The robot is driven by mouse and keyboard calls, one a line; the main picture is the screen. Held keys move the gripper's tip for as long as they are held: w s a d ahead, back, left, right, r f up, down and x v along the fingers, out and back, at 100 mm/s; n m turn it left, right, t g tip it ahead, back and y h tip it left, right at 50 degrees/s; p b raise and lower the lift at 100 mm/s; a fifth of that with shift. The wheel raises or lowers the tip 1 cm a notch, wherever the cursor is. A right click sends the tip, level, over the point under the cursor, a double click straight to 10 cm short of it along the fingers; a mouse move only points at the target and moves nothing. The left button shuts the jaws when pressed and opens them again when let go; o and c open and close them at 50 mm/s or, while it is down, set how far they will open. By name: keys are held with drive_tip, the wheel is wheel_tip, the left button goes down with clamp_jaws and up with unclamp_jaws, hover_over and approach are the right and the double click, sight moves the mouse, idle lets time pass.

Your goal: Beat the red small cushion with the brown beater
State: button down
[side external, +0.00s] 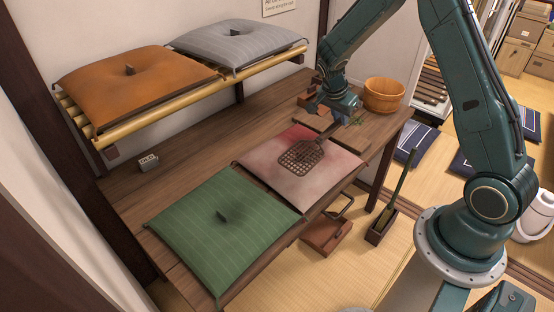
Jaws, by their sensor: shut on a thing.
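The red small cushion (292,183) lies flat on the wooden table, in the middle of the side view. Its surface looks pale and dusty pink, with a stronger red patch near its upper left edge. The brown beater (300,159) has a lattice head that shows over the upper middle of this cushion. I cannot tell whether the head touches the cloth. My gripper (337,120) is shut on the beater's handle end, above the far edge of the cushion. The fingers and the grip are mostly hidden by the gripper's body.
A green striped cushion (203,240) lies beside the red one, nearer the camera. Orange (136,84) and grey (262,42) cushions rest on a bamboo rack above. A wooden tub (383,95) stands at the far right.

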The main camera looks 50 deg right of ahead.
sight(337, 122)
drive_tip(key=shift+h, duration=0.5)
drive_tip(key=f, duration=0.4)
drive_tip(key=shift+a+f, duration=0.1)
drive_tip(key=shift+a, duration=0.2)
drive_tip(key=shift+d+r, duration=0.15)
drive_tip(key=shift+r, duration=0.4)
drive_tip(key=r, duration=0.2)
drive_tip(key=r+y, duration=0.1)
drive_tip(key=r, duration=0.2)
drive_tip(key=d+r+y, duration=0.1)
drive_tip(key=r, duration=0.1)
drive_tip(key=shift+r, duration=0.25)
drive_tip(key=shift+f, duration=0.15)
drive_tip(key=f, duration=0.2)
drive_tip(key=f+h, duration=0.1)
drive_tip(key=f, duration=0.2)
drive_tip(key=a+f+h, duration=0.1)
drive_tip(key=f, duration=0.2)
drive_tip(key=shift+a+f, duration=0.1)
drive_tip(key=shift+f, duration=0.05)
drive_tip(key=r, duration=0.3)
drive_tip(key=r+y, duration=0.1)
drive_tip(key=r, duration=0.1)
drive_tip(key=d+r+y, duration=0.1)
drive_tip(key=r, duration=0.2)
drive_tip(key=shift+d+r, duration=0.1)
drive_tip(key=shift+r, duration=0.2)
